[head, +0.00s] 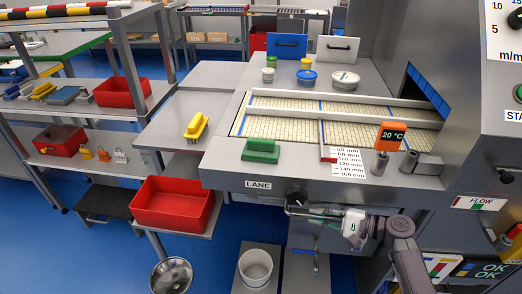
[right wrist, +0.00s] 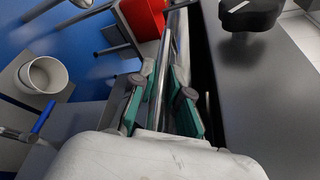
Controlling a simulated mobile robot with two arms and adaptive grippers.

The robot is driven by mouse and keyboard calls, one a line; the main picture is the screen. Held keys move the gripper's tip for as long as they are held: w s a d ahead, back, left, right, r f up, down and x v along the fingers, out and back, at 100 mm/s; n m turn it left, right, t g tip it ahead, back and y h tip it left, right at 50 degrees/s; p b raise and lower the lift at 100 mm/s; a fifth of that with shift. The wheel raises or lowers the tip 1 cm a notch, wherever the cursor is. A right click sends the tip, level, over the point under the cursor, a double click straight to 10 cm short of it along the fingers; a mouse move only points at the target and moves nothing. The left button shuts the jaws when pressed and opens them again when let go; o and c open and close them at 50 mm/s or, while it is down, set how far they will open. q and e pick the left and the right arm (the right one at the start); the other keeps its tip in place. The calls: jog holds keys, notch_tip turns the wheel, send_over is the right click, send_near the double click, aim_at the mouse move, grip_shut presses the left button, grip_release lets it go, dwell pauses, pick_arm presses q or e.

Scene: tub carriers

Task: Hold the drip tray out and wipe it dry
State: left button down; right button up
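My right gripper (head: 318,212) is at the front of the lane machine (head: 300,180), just below its front panel and the dark knob. In the right wrist view its green-padded fingers (right wrist: 162,88) stand apart on either side of a thin metal bar (right wrist: 163,75). A gap shows beside the bar. The bar may be the drip tray's edge or handle; I cannot tell, and no tray surface shows clearly. No cloth can be made out. A yellow block-like tool (head: 196,125) lies on the side table. My left gripper is not in view.
A red tub (head: 174,222) stands on a low shelf to the left. A white bucket (head: 255,268) and a steel bowl (head: 171,276) are below. A green block (head: 261,151) and an orange temperature display (head: 390,136) sit on the machine. The dark knob (right wrist: 250,14) is close to the gripper.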

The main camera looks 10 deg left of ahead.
grip_shut()
jog(key=s+p, duration=1.2)
jog(key=s, duration=1.3)
dwell(1.8)
dwell(1.6)
